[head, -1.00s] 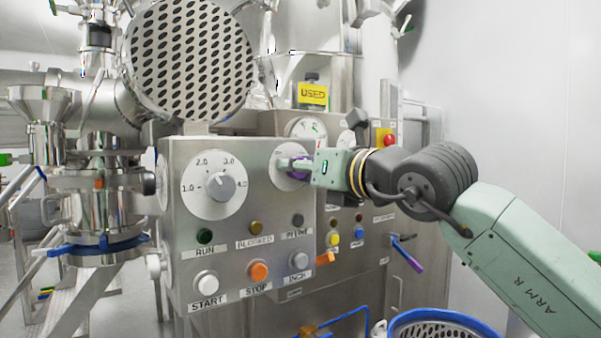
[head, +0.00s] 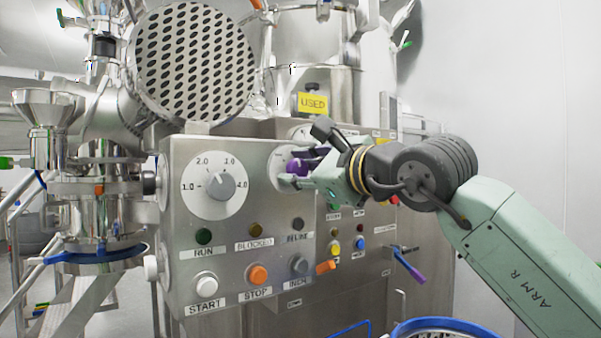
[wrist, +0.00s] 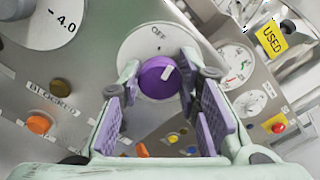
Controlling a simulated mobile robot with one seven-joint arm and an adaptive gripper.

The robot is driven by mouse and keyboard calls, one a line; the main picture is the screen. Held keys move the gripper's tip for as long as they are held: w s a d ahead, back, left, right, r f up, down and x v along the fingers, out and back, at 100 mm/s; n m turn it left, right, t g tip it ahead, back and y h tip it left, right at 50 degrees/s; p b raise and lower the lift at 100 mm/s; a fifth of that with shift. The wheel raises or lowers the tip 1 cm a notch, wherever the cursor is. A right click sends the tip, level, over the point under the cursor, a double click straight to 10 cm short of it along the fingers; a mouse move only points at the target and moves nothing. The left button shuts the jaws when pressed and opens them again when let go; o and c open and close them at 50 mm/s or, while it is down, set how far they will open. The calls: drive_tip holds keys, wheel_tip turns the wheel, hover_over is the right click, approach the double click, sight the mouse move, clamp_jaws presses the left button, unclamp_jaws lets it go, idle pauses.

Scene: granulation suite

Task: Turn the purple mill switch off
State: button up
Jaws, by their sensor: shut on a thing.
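The purple mill switch (wrist: 155,83) is a round knob with a white pointer mark on a pale round dial (wrist: 128,48) marked OFF. In the wrist view the mark sits at the knob's upper right, to the right of the OFF label. My gripper (wrist: 161,77) has its purple-padded fingers on either side of the knob, shut on it. In the head view my gripper (head: 299,167) reaches the panel from the right and hides most of the switch and its dial.
The steel control panel (head: 232,268) also carries a grey numbered knob (head: 221,187), lamps and push buttons, including an orange STOP button (head: 258,274) below. A lever with a purple end (head: 411,266) sticks out at right. A blue-rimmed basket (head: 440,324) stands at the bottom right.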

drive_tip(key=n, duration=0.5)
drive_tip(key=shift+n, duration=0.3)
idle(0.4)
drive_tip(key=o, duration=1.1)
drive_tip(key=shift+o, duration=0.2)
drive_tip(key=v, duration=1.2)
drive_tip(key=shift+f, duration=0.1)
